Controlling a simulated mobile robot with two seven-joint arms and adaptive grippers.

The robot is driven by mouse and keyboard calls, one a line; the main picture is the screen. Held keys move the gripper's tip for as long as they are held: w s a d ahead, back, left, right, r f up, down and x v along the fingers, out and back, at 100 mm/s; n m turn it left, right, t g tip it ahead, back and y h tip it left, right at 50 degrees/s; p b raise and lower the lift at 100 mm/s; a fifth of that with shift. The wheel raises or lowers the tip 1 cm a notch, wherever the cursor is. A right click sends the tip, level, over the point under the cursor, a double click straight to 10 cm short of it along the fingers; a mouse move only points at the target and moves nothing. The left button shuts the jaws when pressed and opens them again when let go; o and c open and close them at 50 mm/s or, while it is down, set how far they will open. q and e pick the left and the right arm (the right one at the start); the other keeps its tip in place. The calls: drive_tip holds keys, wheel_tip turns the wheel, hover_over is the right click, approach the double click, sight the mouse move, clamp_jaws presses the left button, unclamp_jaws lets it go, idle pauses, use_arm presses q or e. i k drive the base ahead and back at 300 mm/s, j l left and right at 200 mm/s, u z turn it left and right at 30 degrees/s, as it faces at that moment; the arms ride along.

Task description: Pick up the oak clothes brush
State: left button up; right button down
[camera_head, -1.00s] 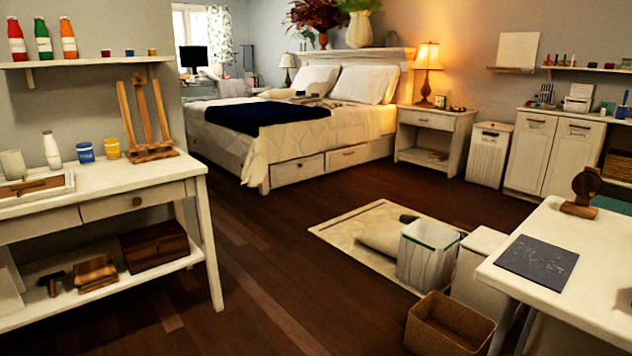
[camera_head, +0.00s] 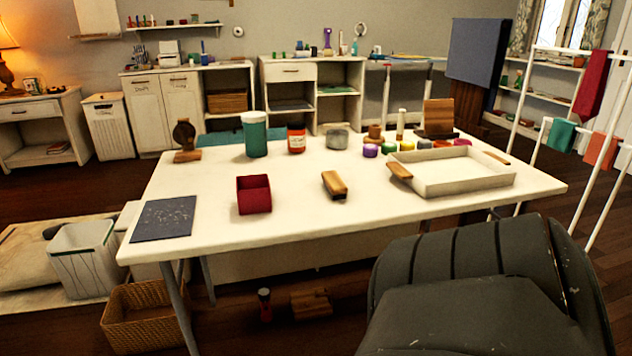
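A small wooden brush-like block (camera_head: 334,185) with a dark lower edge lies near the middle of the white table (camera_head: 300,222); it looks like the oak clothes brush. A second small wooden piece (camera_head: 400,171) rests against the left rim of the shallow cream tray (camera_head: 465,183); I cannot tell exactly what it is. Neither of my grippers is in view.
A red open box (camera_head: 253,195) and a dark speckled sheet (camera_head: 165,218) lie left of the brush. A teal canister (camera_head: 255,134) and several small jars stand behind.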

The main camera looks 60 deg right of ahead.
sight(337, 188)
drive_tip(key=z, duration=2.1)
